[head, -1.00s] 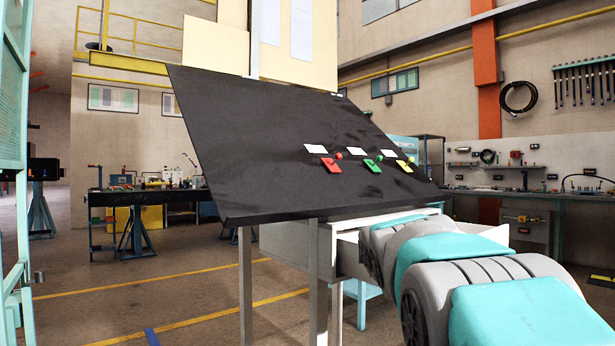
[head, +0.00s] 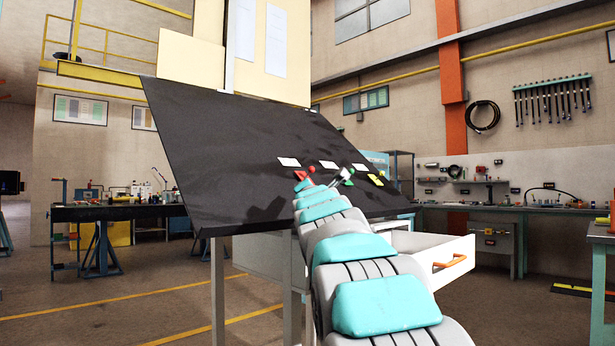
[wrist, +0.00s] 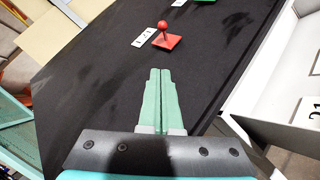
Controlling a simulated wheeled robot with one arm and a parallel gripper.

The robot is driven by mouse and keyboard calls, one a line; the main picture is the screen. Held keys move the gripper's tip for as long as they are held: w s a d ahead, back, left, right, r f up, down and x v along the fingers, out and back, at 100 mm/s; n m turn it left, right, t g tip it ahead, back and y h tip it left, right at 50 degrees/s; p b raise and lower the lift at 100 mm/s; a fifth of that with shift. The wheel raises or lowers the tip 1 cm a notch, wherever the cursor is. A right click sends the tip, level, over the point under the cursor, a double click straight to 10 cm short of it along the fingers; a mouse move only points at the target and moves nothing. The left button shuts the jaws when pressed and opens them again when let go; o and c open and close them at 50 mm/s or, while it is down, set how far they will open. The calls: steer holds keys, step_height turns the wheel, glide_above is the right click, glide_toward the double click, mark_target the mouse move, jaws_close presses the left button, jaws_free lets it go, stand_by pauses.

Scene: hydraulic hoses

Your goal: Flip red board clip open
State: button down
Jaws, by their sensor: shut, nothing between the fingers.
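The red board clip (wrist: 167,42) is a small red plate with a red ball knob on a stem, on the sloping black board (wrist: 95,70). In the wrist view it lies just beyond my gripper (wrist: 160,71). The green fingers are pressed together and empty, pointing towards the clip with a gap of board between. In the head view the red clip (head: 300,174) shows beyond the end of my arm, partly covered by it. My fingertips cannot be made out clearly there.
A yellow clip (head: 376,180) sits to the right on the board, and a green clip (wrist: 203,1) shows at the wrist view's top edge. White labels (head: 289,162) lie above the clips. An open white drawer (head: 432,252) is below the board on the right.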

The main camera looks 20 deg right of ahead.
steer(key=shift+p+x, duration=0.3)
steer(key=shift+x, duration=2.35)
steer(key=shift+w+d+r, duration=0.1)
steer(key=shift+w+r, duration=0.05)
steer(key=shift+w, duration=0.2)
steer(key=shift+w+d, duration=0.15)
steer(key=shift+w, duration=0.3)
steer(key=shift+p+x, duration=0.45)
steer(key=shift+x, duration=1.15)
steer(key=shift+w+d+r+p, duration=0.3)
steer(key=shift+d+r+p, duration=0.05)
steer(key=shift+d+r, duration=0.35)
steer(key=shift+w+d+r+p, duration=0.4)
steer(key=shift+d+p, duration=0.1)
steer(key=shift+d, duration=0.15)
steer(key=shift+s+b, duration=0.15)
steer(key=shift+b, duration=0.3)
steer(key=shift+d+r, duration=0.1)
